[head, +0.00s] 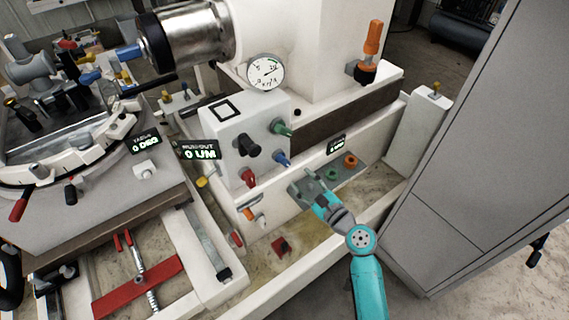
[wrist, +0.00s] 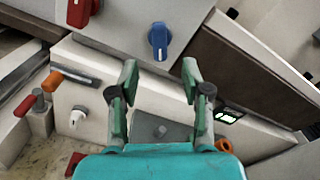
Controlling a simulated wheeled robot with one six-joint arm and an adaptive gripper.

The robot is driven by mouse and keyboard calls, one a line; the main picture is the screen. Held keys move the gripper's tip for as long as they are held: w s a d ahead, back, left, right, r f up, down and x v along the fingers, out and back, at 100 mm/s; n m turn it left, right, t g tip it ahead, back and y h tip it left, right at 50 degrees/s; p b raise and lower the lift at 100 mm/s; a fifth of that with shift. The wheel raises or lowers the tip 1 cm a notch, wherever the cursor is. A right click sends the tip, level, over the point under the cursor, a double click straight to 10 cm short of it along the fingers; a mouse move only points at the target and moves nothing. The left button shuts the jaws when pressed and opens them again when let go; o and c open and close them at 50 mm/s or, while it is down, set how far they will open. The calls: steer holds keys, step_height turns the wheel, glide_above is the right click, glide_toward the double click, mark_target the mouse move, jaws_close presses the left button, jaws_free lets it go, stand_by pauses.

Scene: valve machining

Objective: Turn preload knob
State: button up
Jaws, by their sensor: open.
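No readable label marks which knob is the preload knob. A white control box carries a blue knob (head: 281,158), a red knob (head: 247,178), a green knob (head: 281,128) and a black knob (head: 248,145). My gripper (head: 306,186) is in front of the machine's lower front, below and right of the box. In the wrist view, my gripper (wrist: 160,78) has its fingers apart with nothing between them. The blue knob (wrist: 159,40) shows just beyond the fingertips, and the red knob (wrist: 82,10) is upper left.
A grey-green panel with an orange knob (head: 350,160) and a small green knob (head: 331,173) lies right of my gripper. A small display (head: 336,143) is above it. A white knob (wrist: 77,115) is at lower left. A grey cabinet (head: 480,150) stands at right.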

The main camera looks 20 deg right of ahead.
mark_target(286, 163)
steer(key=x, duration=1)
steer(key=shift+w+f, duration=0.1)
steer(key=shift+w, duration=0.05)
steer(key=c, duration=0.8)
